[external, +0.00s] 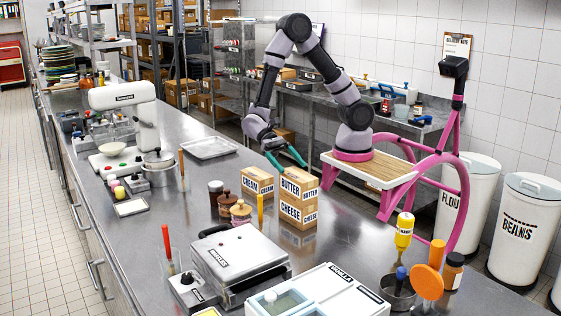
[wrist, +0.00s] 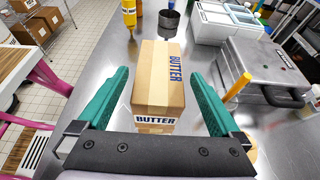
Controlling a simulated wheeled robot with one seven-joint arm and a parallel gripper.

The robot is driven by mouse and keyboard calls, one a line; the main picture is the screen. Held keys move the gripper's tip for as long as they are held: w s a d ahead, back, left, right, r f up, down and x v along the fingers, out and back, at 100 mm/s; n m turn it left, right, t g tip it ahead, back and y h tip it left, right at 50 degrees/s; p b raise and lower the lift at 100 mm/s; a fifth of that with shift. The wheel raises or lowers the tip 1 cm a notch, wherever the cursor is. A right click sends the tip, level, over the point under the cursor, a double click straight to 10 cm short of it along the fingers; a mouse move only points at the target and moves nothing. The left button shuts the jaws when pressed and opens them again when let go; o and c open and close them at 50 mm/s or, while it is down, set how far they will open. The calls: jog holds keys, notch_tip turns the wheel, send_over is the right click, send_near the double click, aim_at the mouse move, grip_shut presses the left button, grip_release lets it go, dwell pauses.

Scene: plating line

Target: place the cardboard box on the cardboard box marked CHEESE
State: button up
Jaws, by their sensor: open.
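A cardboard box marked BUTTER (external: 299,184) stands upright on the cardboard box marked CHEESE (external: 298,213), roughly lined up with it, on the steel counter. My gripper (external: 285,160) is open and empty, just above the BUTTER box in the external view. In the wrist view the BUTTER box (wrist: 160,80) lies between the two teal fingers of my gripper (wrist: 161,75), with space on both sides. The CHEESE box is mostly hidden under it there.
Another small cardboard box (external: 257,182) stands just left of the stack. Brown jars (external: 228,203) and a yellow marker (external: 260,208) stand nearer left. A press grill (external: 238,260) is in front. A yellow bottle (external: 404,231) stands to the right. Counter right of the stack is clear.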

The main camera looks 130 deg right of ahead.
jog(key=v, duration=0.6)
jog(key=s+d+r+n+t+h, duration=0.1)
jog(key=s+r+n+t+h, duration=0.6)
jog(key=s+r+n+h, duration=0.4)
jog(key=s+r+n, duration=0.3)
jog(key=s+r, duration=0.3)
jog(key=r, duration=0.3)
jog(key=shift+s+d, duration=0.3)
jog(key=shift+d, duration=0.05)
